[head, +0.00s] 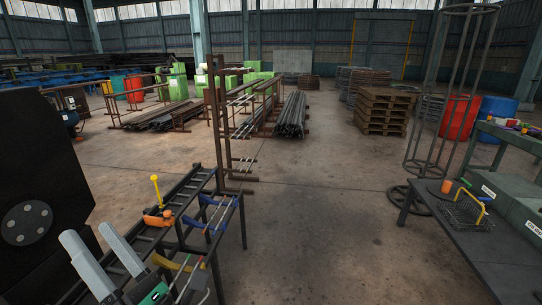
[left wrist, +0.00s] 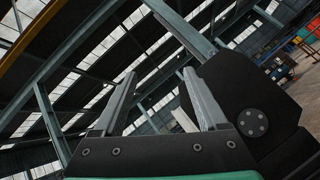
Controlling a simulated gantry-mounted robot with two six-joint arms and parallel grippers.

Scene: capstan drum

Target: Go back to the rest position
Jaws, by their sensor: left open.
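My left gripper (head: 88,233) is at the lower left of the head view. Its two light grey fingers are apart with nothing between them, and they point up. The left wrist view also shows the open, empty gripper (left wrist: 158,78), with the roof beams and skylights of the hall behind it. My right gripper is in neither view.
A dark rail stand (head: 176,200) with an orange clamp (head: 158,218) and yellow handle stands just right of my left gripper. A large black machine (head: 40,190) is at the left. A dark table (head: 490,245) with a wire basket (head: 463,211) is at the right. The middle floor is clear.

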